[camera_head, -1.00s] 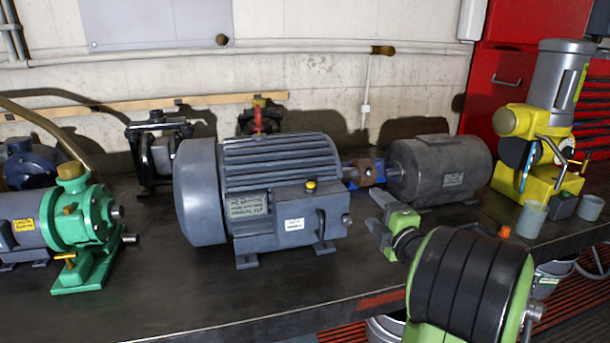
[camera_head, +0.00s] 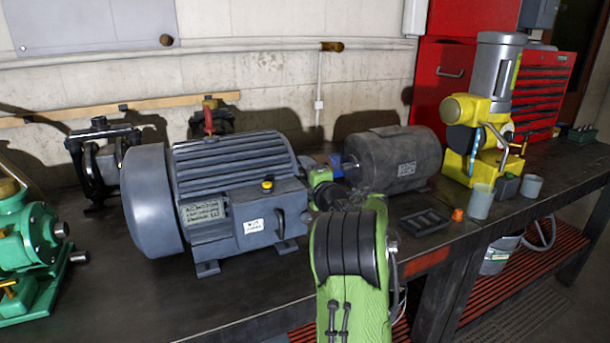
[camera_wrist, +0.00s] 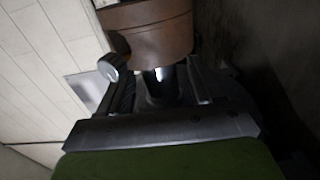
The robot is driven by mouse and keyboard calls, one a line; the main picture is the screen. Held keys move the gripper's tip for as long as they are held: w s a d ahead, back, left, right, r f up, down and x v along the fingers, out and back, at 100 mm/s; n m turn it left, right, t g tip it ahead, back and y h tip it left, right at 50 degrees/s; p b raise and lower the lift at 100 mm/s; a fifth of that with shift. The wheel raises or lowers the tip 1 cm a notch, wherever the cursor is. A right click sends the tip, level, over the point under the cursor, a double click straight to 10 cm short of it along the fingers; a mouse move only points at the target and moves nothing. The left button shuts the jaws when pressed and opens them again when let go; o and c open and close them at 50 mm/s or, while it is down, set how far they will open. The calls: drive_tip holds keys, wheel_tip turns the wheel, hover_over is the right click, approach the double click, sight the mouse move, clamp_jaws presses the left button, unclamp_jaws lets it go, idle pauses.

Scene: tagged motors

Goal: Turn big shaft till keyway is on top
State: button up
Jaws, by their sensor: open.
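The big grey motor (camera_head: 225,200) stands on the bench in the head view. Its shaft end, on the right, is hidden behind my green arm. A smaller dark grey motor (camera_head: 392,158) stands behind and right, with a blue part (camera_head: 341,165) at its left end. In the wrist view, my gripper (camera_wrist: 158,82) is open, its fingers on either side of a dark shaft (camera_wrist: 160,90) with a bright glint. I cannot tell whether they touch it. A brown cylinder (camera_wrist: 155,30) and a silver knob (camera_wrist: 109,66) lie beyond. I cannot make out a keyway.
A green pump (camera_head: 35,255) stands at the left and a yellow machine (camera_head: 480,135) at the right. A black tray (camera_head: 424,222), an orange cap (camera_head: 458,214) and grey cups (camera_head: 480,200) lie right of my arm. The bench front (camera_head: 180,295) is clear.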

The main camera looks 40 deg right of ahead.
drive_tip(key=c, duration=1.1)
drive_tip(key=shift+o, duration=0.2)
drive_tip(key=shift+r+g+p, duration=0.1)
drive_tip(key=shift+g+p, duration=0.2)
drive_tip(key=shift+p, duration=0.1)
